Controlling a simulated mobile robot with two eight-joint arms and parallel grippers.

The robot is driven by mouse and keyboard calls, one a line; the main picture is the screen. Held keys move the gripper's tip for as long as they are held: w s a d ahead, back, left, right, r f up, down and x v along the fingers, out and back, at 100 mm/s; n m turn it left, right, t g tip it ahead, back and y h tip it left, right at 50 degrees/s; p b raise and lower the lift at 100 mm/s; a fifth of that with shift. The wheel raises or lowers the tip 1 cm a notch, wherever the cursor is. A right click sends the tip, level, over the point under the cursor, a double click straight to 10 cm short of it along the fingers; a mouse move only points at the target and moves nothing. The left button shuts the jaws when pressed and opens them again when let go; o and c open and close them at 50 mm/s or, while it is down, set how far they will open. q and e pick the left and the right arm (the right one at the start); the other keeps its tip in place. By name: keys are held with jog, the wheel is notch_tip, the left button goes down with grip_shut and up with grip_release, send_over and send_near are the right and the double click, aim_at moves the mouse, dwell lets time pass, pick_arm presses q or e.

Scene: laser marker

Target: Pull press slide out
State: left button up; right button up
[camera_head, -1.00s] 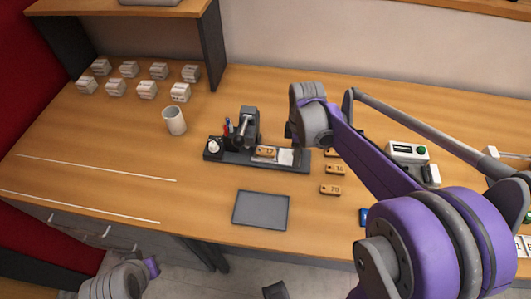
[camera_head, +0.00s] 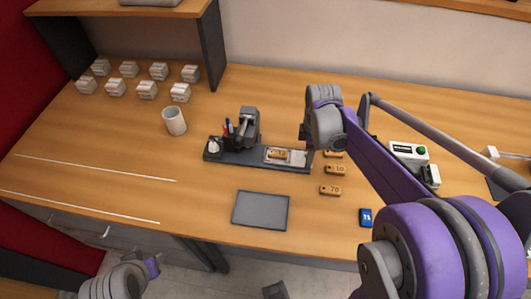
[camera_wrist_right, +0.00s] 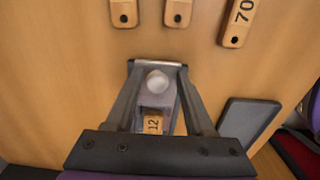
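The press (camera_head: 246,128) stands on a dark base on the table, with its slide (camera_head: 299,158) extending to the right. A wooden tag (camera_head: 278,154) lies on the slide; it reads 12 in the right wrist view (camera_wrist_right: 153,124). My right gripper (camera_wrist_right: 158,72) is at the slide's outer end, its fingers on either side of the end piece with the round pale knob (camera_wrist_right: 158,81), and appears shut on it. In the head view its fingertips are largely hidden behind its wrist. Part of my left arm shows at the lower left; its gripper is not visible.
Several wooden tags, including one marked 70 (camera_head: 330,190), lie right of the press. A grey tray (camera_head: 261,210) lies in front. A white cup (camera_head: 174,121) and several white boxes (camera_head: 147,90) stand left.

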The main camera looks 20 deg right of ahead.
jog(key=shift+w+d+r+p, duration=0.1)
jog(key=shift+w+r+p, duration=0.05)
jog(key=shift+r+p, duration=0.35)
notch_tip(320, 180, up, 6)
jog(key=p, duration=0.3)
jog(key=shift+f, duration=0.15)
pick_arm(q)
jog(key=r, duration=0.1)
jog(key=w+r, duration=0.1)
jog(key=r, duration=0.1)
jog(key=w+r, duration=0.1)
jog(key=r, duration=0.1)
jog(key=shift+w+d+r, duration=0.1)
jog(key=shift+r, duration=0.05)
pick_arm(e)
jog(key=s+a+m+t, duration=0.1)
jog(key=s+a+m, duration=0.2)
jog(key=a, duration=0.1)
jog(key=s+a+f+m+t, duration=0.1)
jog(key=s+a+m+t, duration=0.1)
jog(key=s+a+m, duration=0.1)
jog(key=s+a+m+t, duration=0.2)
jog(key=s+a+m, duration=0.2)
jog(key=a+m, duration=0.1)
jog(key=shift+s+a+f, duration=0.1)
jog(key=shift+a+f, duration=0.2)
jog(key=shift+a, duration=0.05)
jog(key=shift+s+a+f+m+t, duration=0.1)
jog(key=shift+s+a+m+t, duration=0.1)
jog(key=shift+a+m+t, duration=0.1)
